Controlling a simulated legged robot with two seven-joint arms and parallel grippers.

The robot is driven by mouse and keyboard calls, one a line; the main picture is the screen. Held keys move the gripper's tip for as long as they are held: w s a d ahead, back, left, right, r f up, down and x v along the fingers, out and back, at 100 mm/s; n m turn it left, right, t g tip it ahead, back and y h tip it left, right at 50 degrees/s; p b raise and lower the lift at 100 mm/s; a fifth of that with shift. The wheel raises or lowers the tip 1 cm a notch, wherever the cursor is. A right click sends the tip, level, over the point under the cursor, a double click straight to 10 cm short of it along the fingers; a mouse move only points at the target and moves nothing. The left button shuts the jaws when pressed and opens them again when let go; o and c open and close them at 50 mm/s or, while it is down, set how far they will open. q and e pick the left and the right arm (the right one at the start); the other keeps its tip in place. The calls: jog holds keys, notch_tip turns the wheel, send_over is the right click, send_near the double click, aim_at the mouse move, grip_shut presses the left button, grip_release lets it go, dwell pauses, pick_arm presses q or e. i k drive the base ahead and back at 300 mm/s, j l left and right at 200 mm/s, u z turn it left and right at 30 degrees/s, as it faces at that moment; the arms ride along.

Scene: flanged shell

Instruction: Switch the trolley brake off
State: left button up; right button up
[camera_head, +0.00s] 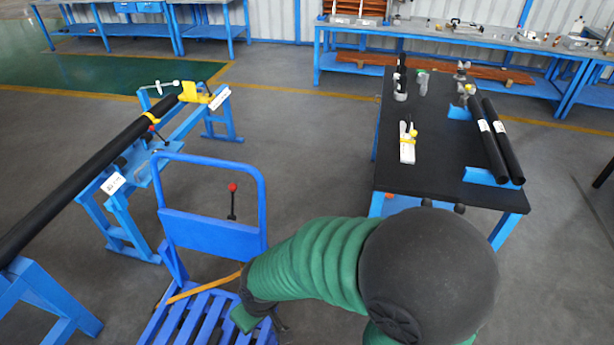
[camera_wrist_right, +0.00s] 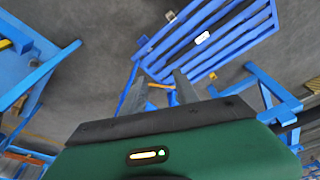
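The blue trolley (camera_head: 212,232) stands at lower centre-left in the head view, with an upright looped handle and a slatted deck. A thin lever with a red knob (camera_head: 232,187) stands upright and shows through the handle frame; I cannot tell its brake position. In the right wrist view the slatted deck (camera_wrist_right: 235,38) fills the upper part. My right gripper (camera_wrist_right: 160,90) has its two grey fingers apart, with nothing seen held between them. In the head view my right arm reaches over the deck and the fingers are mostly hidden. The red knob is not seen in the wrist view. My left gripper is out of view.
A yellow-orange strap (camera_head: 204,286) runs across the trolley. A blue stand with a long black pipe (camera_head: 85,175) is on the left. A black-topped table (camera_head: 440,150) with two black tubes is on the right. Grey floor lies clear between trolley and table.

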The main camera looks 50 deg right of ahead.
aim_at(232, 187)
jog(key=z, duration=0.35)
jog(key=k+j+z, duration=0.1)
jog(key=z, duration=0.6)
jog(key=l+z, duration=0.15)
jog(key=l, duration=0.6)
jog(key=i+l+z, duration=0.15)
jog(key=i, duration=0.4)
jog(key=i+l+z, duration=0.1)
jog(key=i, duration=0.5)
jog(key=i+j, duration=0.2)
jog(key=i+z, duration=0.05)
